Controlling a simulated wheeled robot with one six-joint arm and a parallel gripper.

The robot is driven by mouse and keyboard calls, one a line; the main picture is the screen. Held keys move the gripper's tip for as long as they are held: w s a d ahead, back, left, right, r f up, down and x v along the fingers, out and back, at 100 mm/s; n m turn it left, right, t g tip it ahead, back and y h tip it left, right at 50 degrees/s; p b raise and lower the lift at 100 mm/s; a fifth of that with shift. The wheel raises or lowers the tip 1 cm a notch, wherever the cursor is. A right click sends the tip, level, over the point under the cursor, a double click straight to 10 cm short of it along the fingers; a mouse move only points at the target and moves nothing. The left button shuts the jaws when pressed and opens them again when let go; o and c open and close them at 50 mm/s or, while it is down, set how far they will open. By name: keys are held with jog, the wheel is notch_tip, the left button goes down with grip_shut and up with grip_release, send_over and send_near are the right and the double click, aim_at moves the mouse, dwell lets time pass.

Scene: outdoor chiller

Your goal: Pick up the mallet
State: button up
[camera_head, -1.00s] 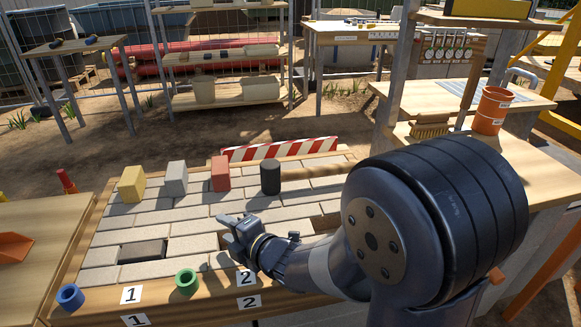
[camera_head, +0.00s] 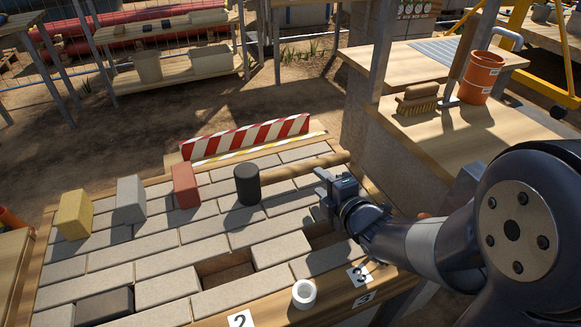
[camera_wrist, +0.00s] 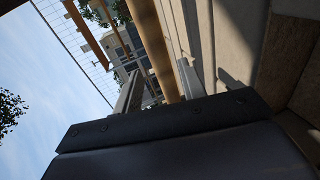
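The mallet lies on the brick paving of the workbench. Its black cylindrical head (camera_head: 247,185) stands on end, and its round wooden handle (camera_head: 308,168) runs to the right from it. My gripper (camera_head: 322,188) is on the near side of the handle, toward the handle's right part. In the wrist view the handle (camera_wrist: 155,45) crosses between the two fingers of my gripper (camera_wrist: 158,70), which are apart with nothing clasped. I cannot tell how far the handle is beyond the fingertips. The mallet's head is not clear in the wrist view.
Yellow (camera_head: 74,214), grey (camera_head: 130,199) and red (camera_head: 185,185) blocks stand left of the mallet. A red-and-white striped board (camera_head: 250,138) stands behind it. A brush (camera_head: 417,99) and an orange bucket (camera_head: 480,77) sit on the right bench. A white ring (camera_head: 304,293) is at the front edge.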

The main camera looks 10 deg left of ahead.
aim_at(311, 171)
jog(key=shift+w+d, duration=0.15)
jog(key=shift+w, duration=0.1)
jog(key=x, duration=0.4)
jog(key=shift+w+f+b, duration=0.1)
jog(key=shift+w+b, duration=0.2)
jog(key=shift+b, duration=0.1)
jog(key=shift+r+b+x, duration=0.1)
jog(key=shift+b+x, duration=0.15)
jog(key=shift+x, duration=1.25)
jog(key=shift+r+b+x, duration=0.15)
jog(key=shift+b+x, duration=0.05)
jog(key=shift+x, duration=1.35)
jog(key=shift+s, duration=0.1)
grip_shut()
jog(key=shift+r, duration=0.1)
